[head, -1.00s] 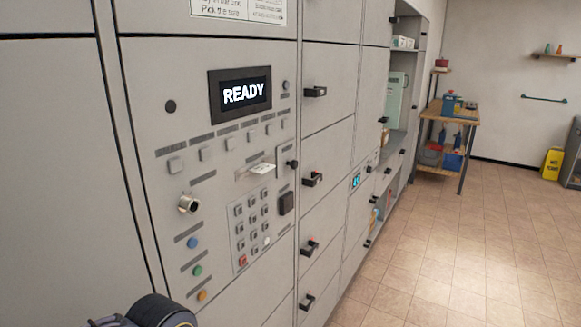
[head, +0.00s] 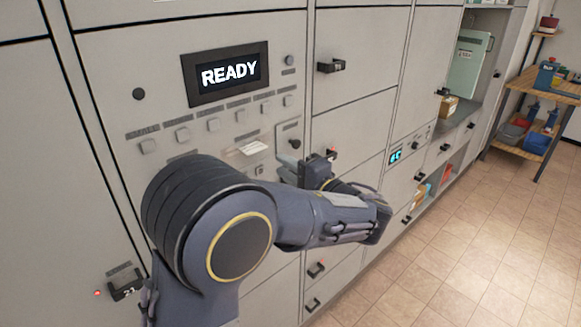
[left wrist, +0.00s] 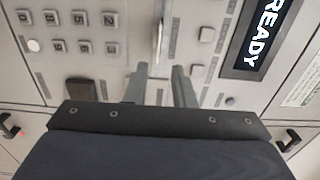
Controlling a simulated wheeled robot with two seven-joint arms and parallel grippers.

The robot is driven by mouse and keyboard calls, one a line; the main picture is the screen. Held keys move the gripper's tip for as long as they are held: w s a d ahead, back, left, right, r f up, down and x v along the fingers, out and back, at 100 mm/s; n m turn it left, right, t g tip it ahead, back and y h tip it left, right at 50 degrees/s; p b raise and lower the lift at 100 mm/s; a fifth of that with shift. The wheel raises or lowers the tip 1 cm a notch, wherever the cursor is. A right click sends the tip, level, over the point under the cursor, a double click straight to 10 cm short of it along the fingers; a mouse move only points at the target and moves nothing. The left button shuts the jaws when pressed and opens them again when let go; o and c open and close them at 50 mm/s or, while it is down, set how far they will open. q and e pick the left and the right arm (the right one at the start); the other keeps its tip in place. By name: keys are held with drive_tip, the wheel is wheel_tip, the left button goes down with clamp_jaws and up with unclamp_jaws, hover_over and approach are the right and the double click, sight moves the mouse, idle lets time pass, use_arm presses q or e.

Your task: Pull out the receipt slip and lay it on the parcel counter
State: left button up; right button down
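The white receipt slip (head: 254,147) sticks out of a slot in the grey control panel, below the READY display (head: 228,73). In the left wrist view the slip (left wrist: 160,32) is a pale narrow strip ahead of the fingers. My left gripper (head: 284,163) is in front of the panel, to the right of and slightly below the slip. In the left wrist view its two fingers (left wrist: 160,76) are apart with nothing between them, and the slip is beyond their tips. My right gripper is not in view. A grey ledge (head: 460,122) lies in the alcove at right; I cannot tell whether it is the parcel counter.
Locker doors with protruding black handles (head: 330,67) line the wall to the right of the panel. A small brown box (head: 448,106) stands in the alcove. A wooden shelf table (head: 545,88) is at the far right. The tiled floor (head: 465,245) is clear.

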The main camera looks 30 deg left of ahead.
sight(257, 149)
use_arm(q)
drive_tip(key=shift+x, duration=5.5)
drive_tip(key=shift+s, duration=0.1)
clamp_jaws()
drive_tip(key=shift+d, duration=0.15)
drive_tip(key=b+v, duration=0.1)
drive_tip(key=v, duration=0.7)
drive_tip(key=shift+s+d, duration=0.15)
drive_tip(key=shift+d, duration=0.2)
